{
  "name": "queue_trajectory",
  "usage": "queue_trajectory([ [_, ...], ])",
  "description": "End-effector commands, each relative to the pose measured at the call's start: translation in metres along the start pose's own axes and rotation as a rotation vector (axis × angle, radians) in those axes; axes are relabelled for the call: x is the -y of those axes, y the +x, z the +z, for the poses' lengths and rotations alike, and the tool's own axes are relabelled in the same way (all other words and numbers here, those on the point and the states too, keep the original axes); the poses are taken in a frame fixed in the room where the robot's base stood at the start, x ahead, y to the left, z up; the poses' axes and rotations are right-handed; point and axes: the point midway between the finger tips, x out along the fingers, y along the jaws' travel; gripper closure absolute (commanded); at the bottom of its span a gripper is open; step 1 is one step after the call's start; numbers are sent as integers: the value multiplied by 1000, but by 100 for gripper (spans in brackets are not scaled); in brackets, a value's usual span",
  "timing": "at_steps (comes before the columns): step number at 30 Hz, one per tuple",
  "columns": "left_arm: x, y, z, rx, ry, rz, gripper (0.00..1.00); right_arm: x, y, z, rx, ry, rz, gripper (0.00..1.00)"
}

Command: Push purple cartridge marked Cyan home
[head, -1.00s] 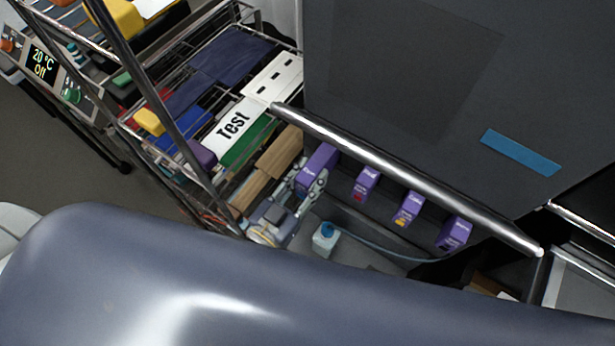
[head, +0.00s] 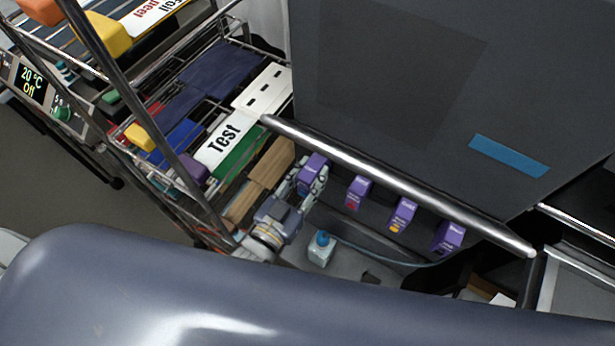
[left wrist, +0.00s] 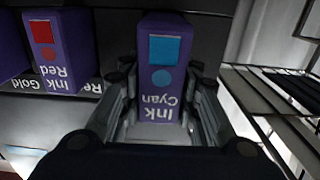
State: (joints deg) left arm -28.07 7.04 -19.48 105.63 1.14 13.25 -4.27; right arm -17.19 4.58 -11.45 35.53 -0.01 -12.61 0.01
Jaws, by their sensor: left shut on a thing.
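The purple cartridge marked Cyan (head: 313,171) is the leftmost in the row of cartridges under the metal bar in the head view. In the left wrist view, the Cyan cartridge (left wrist: 163,75) shows its label upside down, with a blue square and a blue dot. My left gripper (head: 312,186) is shut on it, with a finger along each side. The gripper also shows in the left wrist view (left wrist: 161,110). The far end of the cartridge is hidden in the dark slot. My right gripper is not in view.
More purple cartridges stand to the right: a red-marked one (head: 358,192), a yellow-marked one (head: 402,214) and a dark-marked one (head: 449,237). A wire rack (head: 206,205) stands close on the left.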

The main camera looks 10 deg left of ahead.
Motion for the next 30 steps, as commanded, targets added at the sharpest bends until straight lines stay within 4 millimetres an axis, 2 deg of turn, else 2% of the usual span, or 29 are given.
queue_trajectory([
  [7,0,8,-2,-4,-1,0,100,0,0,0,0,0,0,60],
  [22,0,10,-2,-4,0,0,100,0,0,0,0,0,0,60],
  [30,0,18,-2,-5,0,0,100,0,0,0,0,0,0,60],
])
